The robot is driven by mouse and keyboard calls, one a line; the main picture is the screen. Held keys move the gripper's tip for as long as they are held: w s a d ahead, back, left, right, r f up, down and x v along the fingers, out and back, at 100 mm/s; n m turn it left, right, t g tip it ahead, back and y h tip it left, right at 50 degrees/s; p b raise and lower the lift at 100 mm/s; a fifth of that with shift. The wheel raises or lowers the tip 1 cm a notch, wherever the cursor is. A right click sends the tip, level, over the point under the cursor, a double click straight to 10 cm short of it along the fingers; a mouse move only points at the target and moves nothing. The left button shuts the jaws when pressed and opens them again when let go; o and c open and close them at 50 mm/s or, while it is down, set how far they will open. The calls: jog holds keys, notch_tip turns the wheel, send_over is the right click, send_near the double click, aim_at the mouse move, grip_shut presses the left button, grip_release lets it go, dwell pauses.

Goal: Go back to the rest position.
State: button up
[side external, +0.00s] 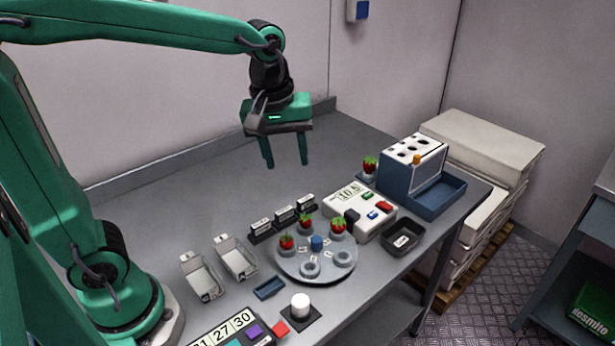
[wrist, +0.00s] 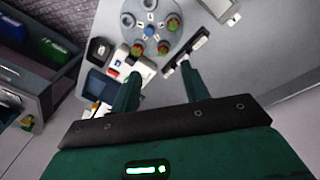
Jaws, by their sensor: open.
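My gripper (side external: 286,165) hangs above the back of the table in the side view, its two green fingers apart and empty, pointing down. It also shows in the wrist view (wrist: 160,88), with the fingers spread and nothing between them. A round grey turntable (side external: 316,279) stands below and in front of it, with several strawberries (side external: 286,242) in cups around a blue knob (side external: 316,243). One more strawberry (side external: 369,164) sits near the blue rack at the right. The gripper touches nothing.
A white device with a display (side external: 362,214) and a dark tray (side external: 402,240) stand right of the turntable. A blue and white rack (side external: 411,170) is at the table's right end. Clear holders (side external: 236,258) and a number panel (side external: 229,333) are at the front left. The table's back left is bare.

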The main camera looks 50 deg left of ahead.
jog(key=s+a+m+t, duration=0.3)
jog(key=s+a+m, duration=0.1)
jog(key=s+m, duration=0.5)
jog(key=shift+s+f+m+t, duration=0.3)
jog(key=shift+s+m+t, duration=0.1)
jog(key=shift+s, duration=0.75)
